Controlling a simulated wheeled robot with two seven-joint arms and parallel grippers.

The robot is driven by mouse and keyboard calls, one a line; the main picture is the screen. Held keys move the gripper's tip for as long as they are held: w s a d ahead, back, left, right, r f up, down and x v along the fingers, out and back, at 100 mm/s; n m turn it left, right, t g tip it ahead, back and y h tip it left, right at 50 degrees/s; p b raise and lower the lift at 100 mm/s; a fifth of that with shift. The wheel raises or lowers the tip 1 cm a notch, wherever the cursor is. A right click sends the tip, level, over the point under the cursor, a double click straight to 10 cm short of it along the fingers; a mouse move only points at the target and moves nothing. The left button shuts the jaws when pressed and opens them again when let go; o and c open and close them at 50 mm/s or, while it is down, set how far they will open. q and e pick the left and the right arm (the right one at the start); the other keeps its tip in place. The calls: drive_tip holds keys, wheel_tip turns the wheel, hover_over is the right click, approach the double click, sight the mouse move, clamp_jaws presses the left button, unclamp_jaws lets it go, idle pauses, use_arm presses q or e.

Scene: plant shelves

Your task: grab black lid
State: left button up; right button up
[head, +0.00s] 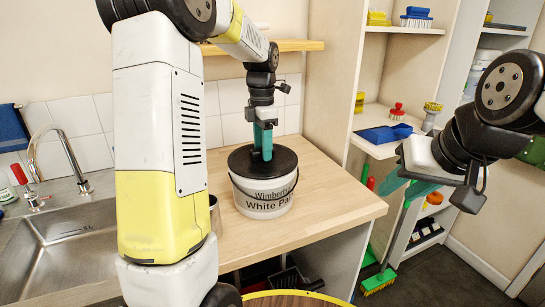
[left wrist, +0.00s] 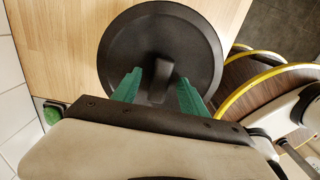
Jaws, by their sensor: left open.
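The black lid (head: 240,161) lies flat on a white paint bucket (head: 264,198) on the wooden counter. In the left wrist view the lid (left wrist: 125,45) is a round black disc with a raised handle (left wrist: 160,78) in its middle. My left gripper (head: 263,154) points down over the lid. Its green fingers are open, one on each side of the handle, as the left wrist view shows (left wrist: 158,92). I cannot tell whether they touch it. My right gripper (head: 405,184) is in the air at the right, with its green fingers apart and nothing visible between them.
A steel sink (head: 75,245) with a tap (head: 58,150) is at the left. Shelves with brushes and a blue dustpan (head: 385,133) stand at the right. A green broom (head: 379,281) is on the floor. The counter (head: 335,195) right of the bucket is clear.

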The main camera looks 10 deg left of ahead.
use_arm(q)
drive_tip(key=shift+f, duration=0.3)
clamp_jaws()
